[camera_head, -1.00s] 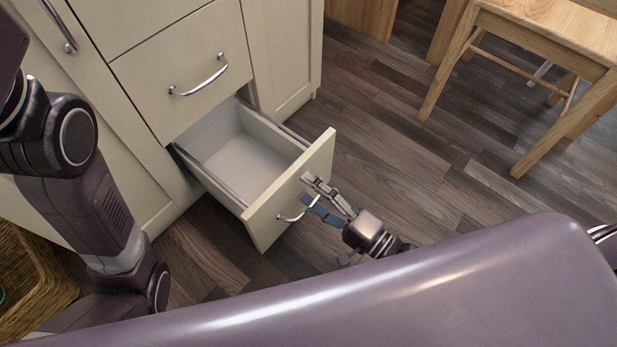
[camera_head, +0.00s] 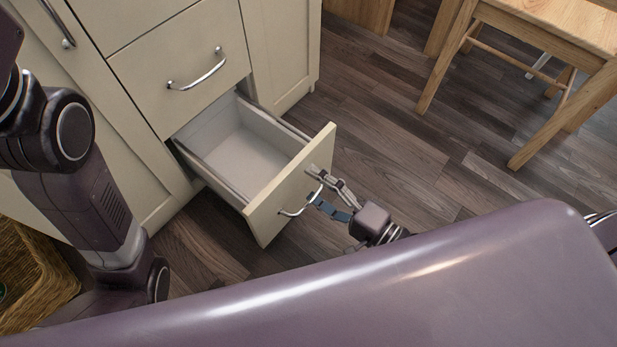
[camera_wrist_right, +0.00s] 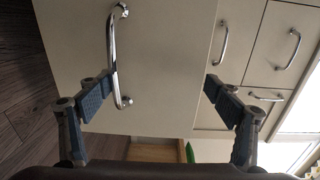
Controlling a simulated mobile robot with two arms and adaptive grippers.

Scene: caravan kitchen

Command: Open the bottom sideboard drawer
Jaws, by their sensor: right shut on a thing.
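The bottom drawer (camera_head: 318,150) of the cream sideboard is pulled well out, and its pale inside looks empty. Its curved metal handle (camera_head: 301,204) is on the front panel and also shows in the right wrist view (camera_wrist_right: 112,35). My right gripper (camera_head: 318,185) is at this front. In the right wrist view, one blue-padded finger meets the handle and the other is by the panel's edge, with a wide span between the fingers. The jaws are shut on the drawer; the exact contact is partly hidden. My left arm shows at the left, but its gripper is out of view.
The drawer above (camera_head: 185,70) is closed. A wicker basket (camera_head: 40,275) stands at the lower left. A wooden chair (camera_head: 530,50) is at the upper right. Dark plank floor (camera_head: 400,150) is free between the drawer and the chair.

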